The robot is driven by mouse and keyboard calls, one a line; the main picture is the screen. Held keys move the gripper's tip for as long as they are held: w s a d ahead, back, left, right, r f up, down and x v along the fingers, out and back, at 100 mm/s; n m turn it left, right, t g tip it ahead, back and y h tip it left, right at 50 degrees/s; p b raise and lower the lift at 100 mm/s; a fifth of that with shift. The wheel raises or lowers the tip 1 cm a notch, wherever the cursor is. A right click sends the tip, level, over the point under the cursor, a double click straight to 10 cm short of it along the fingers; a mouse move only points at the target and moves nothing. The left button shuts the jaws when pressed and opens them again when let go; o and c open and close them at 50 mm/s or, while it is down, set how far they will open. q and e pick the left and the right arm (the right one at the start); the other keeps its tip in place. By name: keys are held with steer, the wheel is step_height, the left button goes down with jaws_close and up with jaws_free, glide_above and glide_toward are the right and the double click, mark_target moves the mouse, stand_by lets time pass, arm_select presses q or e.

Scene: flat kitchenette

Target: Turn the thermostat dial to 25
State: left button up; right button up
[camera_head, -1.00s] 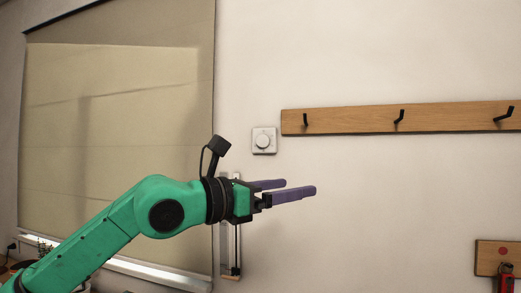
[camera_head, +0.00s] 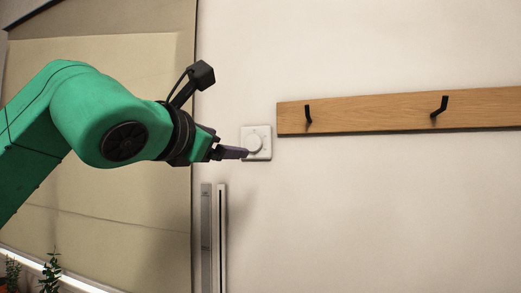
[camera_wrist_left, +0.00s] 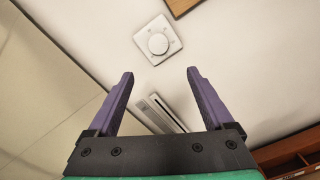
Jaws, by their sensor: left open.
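The thermostat (camera_head: 264,133) is a small white square plate on the wall, with a round white dial (camera_head: 255,144) at its middle. In the left wrist view the thermostat (camera_wrist_left: 172,32) and its dial (camera_wrist_left: 158,43) show ahead of the fingertips, with small marks around the dial too small to read. My left gripper (camera_head: 246,153) points at the thermostat, and its purple fingers overlap the plate's lower left in the head view. In the left wrist view the left gripper (camera_wrist_left: 160,75) is open and empty, with the dial beyond the gap between its fingers. My right gripper is not in view.
A wooden rail (camera_head: 380,112) with black hooks is on the wall right of the thermostat. A beige blind (camera_head: 150,215) hangs at the left. A narrow pale fixture (camera_head: 207,240) is on the wall below the thermostat. The wall at lower right is bare.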

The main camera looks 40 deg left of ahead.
mark_target(252, 144)
arm_select(q)
steer(key=p+x, duration=0.2)
steer(key=x, duration=0.2)
steer(key=p+x, duration=0.3)
steer(key=x, duration=0.2)
steer(key=r+p+x, duration=0.1)
steer(key=p+x, duration=0.1)
steer(key=x, duration=0.2)
steer(key=shift+w, duration=0.15)
steer(key=shift+s, duration=0.35)
steer(key=c, duration=0.4)
steer(key=shift+w, duration=0.1)
steer(key=c, duration=1)
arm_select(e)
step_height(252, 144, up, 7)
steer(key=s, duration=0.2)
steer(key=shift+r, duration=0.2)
